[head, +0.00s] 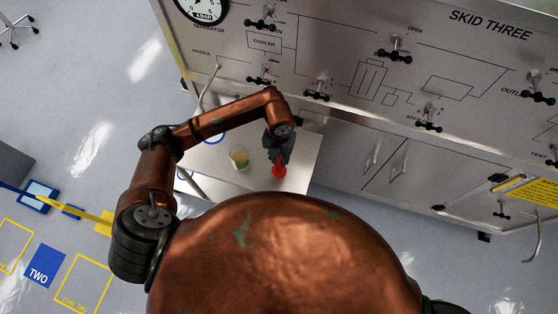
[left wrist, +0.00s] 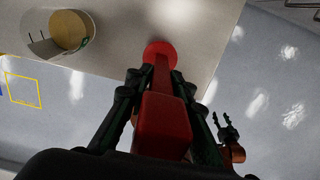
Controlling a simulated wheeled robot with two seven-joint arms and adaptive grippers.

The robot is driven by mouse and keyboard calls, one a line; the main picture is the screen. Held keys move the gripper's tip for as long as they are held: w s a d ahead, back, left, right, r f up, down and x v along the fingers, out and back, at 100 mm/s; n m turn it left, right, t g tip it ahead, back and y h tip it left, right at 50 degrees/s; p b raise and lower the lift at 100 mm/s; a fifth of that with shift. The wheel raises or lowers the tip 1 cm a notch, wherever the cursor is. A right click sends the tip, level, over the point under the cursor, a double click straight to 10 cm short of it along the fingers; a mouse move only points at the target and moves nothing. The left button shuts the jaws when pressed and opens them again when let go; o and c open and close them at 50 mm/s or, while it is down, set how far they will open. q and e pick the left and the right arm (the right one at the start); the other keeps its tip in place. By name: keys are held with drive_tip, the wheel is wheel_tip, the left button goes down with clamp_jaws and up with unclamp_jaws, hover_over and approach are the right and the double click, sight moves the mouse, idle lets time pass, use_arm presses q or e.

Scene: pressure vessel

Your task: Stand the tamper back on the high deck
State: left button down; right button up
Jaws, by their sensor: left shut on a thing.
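The red tamper (head: 279,171) is in my left gripper (head: 279,158), over the pale metal deck (head: 302,168) in the head view. In the left wrist view, the gripper's dark fingers (left wrist: 152,85) close on both sides of the tamper's red shaft (left wrist: 160,78). The tamper's round red end (left wrist: 160,52) points away from the wrist and overlaps the deck (left wrist: 205,25) near its edge. I cannot tell whether it touches the deck. My right gripper (left wrist: 229,129) shows small at the right of the left wrist view, with its fingers apart and empty.
A metal panel marked SKID THREE (head: 440,60) with several black-handled valves rises behind. A bent metal rod (head: 212,82) stands near the deck's left.

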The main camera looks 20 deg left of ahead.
sight(279, 162)
use_arm(q)
drive_tip(key=shift+w+f, duration=0.4)
drive_tip(key=shift+f, duration=0.05)
wheel_tip(279, 162, down, 3)
drive_tip(key=shift+p, duration=0.45)
drive_tip(key=shift+f, duration=0.1)
drive_tip(key=shift+w, duration=0.1)
drive_tip(key=shift+f, duration=0.15)
drive_tip(key=c, duration=1.7)
unclamp_jaws()
drive_tip(key=shift+a, duration=0.1)
